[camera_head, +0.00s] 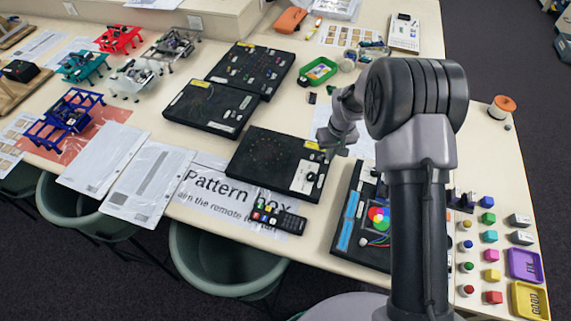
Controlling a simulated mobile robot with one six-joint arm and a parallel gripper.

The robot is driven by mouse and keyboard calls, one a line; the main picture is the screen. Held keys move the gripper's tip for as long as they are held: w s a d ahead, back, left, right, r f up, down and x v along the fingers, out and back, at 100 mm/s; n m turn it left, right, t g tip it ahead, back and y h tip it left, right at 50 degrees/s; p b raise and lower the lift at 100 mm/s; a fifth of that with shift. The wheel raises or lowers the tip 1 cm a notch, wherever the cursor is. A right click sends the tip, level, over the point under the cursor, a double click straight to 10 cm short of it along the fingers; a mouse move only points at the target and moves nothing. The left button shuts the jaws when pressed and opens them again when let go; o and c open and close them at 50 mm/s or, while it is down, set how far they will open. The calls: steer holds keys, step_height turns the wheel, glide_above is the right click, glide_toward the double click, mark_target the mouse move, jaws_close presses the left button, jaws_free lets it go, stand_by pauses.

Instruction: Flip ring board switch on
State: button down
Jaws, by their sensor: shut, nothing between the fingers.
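A flat black board (250,170) with a faint pattern of small dots lies at the middle of the table, behind the "Pattern Box" sheet; it looks like the ring board. A white panel (306,177) with small dark parts is on its right side, and a yellow label is at its far right corner. The switch is too small to make out, so I cannot tell its position. My gripper (329,143) is small in view, shut and empty, over or beside the board's far right corner. I cannot tell whether it touches the board.
Two more black boards (212,107) lie behind it. A remote (279,219) lies on the printed sheet in front. To the right is another board with coloured discs (378,217), then several coloured buttons and blocks. My arm hides part of the table's right side.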

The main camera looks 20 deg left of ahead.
steer(key=shift+f+b, duration=0.65)
steer(key=shift+f, duration=0.2)
steer(key=shift+a, duration=0.7)
steer(key=shift+r, duration=0.1)
step_height(320, 180, up, 7)
steer(key=p, duration=0.3)
steer(key=shift+d+p, duration=0.3)
